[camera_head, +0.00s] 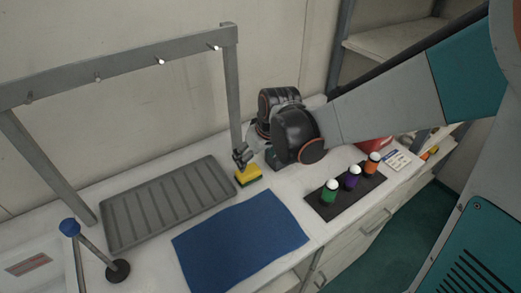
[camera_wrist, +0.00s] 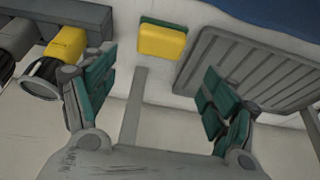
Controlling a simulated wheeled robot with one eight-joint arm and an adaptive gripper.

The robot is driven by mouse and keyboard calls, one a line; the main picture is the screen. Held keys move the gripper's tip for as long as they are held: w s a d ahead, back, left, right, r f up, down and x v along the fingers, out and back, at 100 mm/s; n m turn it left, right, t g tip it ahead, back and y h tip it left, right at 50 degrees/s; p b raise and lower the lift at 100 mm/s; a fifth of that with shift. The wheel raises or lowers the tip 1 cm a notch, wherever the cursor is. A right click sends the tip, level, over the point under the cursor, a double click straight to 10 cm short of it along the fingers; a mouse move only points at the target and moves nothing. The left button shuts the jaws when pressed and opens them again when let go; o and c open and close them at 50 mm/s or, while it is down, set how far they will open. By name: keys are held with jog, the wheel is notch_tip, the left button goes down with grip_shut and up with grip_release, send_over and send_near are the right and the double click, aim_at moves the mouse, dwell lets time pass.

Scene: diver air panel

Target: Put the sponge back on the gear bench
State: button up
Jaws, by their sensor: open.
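The sponge (camera_head: 248,176), yellow with a green layer, lies on the white bench top (camera_head: 215,209), just right of the grey ribbed tray (camera_head: 165,200). In the wrist view the sponge (camera_wrist: 162,42) shows beyond the fingertips, in line with the space between them. My gripper (camera_head: 242,157) is close to the sponge, just behind or above it in the head view. In the wrist view my gripper (camera_wrist: 156,88) has its two green-padded fingers spread wide, with nothing between them. The sponge looks apart from both fingers.
A blue mat (camera_head: 240,243) lies in front of the sponge. A black mat (camera_head: 344,196) at right carries green, purple and orange bottles. A grey rack frame (camera_head: 110,72) with pegs rises behind the tray. A yellow-and-grey object (camera_wrist: 66,43) lies beside one finger. A blue-topped stand (camera_head: 70,228) is at left.

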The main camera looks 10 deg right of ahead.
jog(key=s+d+r+m+t, duration=0.1)
jog(key=s+d+r, duration=0.2)
jog(key=s, duration=0.3)
jog(key=s+d+r+m+t+h, duration=0.1)
jog(key=s+d+r+m, duration=0.1)
jog(key=s, duration=0.4)
jog(key=s+d+r+m+t, duration=0.1)
jog(key=s+d+r, duration=0.4)
jog(key=s+r, duration=0.1)
jog(key=shift+s+m+h, duration=0.3)
jog(key=shift+s+h, duration=0.1)
jog(key=shift+s, duration=0.05)
jog(key=shift+d, duration=0.1)
